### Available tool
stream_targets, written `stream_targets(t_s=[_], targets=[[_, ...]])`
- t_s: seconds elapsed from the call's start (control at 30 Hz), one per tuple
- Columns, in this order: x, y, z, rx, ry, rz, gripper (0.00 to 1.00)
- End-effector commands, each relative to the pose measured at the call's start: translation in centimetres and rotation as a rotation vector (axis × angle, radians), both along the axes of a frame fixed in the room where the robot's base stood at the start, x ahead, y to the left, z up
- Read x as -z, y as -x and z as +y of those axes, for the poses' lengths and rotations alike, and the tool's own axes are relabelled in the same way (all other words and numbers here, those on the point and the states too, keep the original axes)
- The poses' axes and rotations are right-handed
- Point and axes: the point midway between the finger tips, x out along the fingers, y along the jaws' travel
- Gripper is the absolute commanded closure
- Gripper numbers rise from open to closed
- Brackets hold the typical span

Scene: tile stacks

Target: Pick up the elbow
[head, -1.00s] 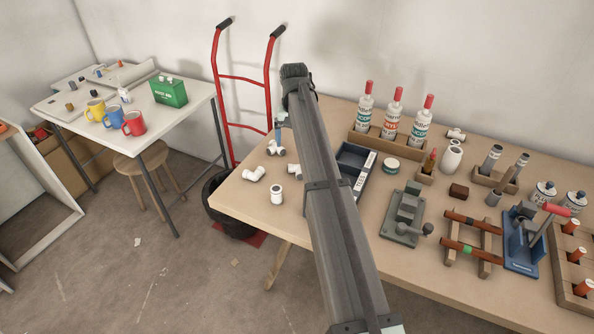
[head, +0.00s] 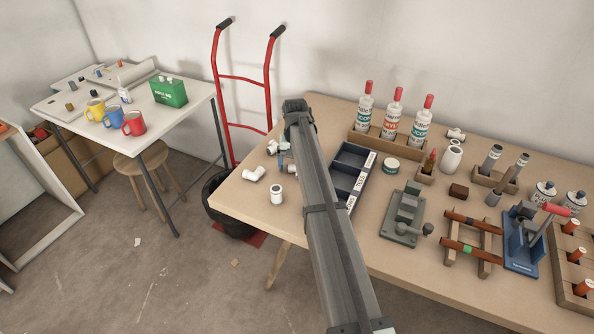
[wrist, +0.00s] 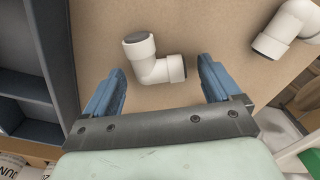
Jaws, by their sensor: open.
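A white elbow (wrist: 150,62) with dark open ends lies on the wooden table in the wrist view, ahead of and partly between my blue fingers. My gripper (wrist: 162,70) is open and empty, with a finger to either side of the elbow. No finger clearly touches it. In the head view my gripper (head: 284,157) is low over the table's left end, mostly hidden by my arm, and the elbow between the fingers cannot be made out clearly. Another white fitting (wrist: 285,30) lies at upper right in the wrist view.
White fittings lie nearby in the head view: an elbow-shaped one (head: 253,174), a short upright one (head: 276,195) and one beside my gripper (head: 272,146). A dark blue divided tray (head: 350,150) stands just right of my arm. The table's left edge is close.

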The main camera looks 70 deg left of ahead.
Motion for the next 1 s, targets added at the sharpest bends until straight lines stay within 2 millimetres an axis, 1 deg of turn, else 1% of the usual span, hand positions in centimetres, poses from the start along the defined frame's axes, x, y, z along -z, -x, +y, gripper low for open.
stream_targets(t_s=[0.17,0.2,0.8,1.0], targets=[[0.01,-0.01,0.02,0.0,-0.001,0.0,0.1],[0.0,-0.01,0.02,0.0,-0.001,0.0,0.11],[-0.02,0.0,0.01,0.0,-0.001,0.0,0.69],[-0.04,-0.01,0.02,0.0,-0.001,0.0,0.7]])
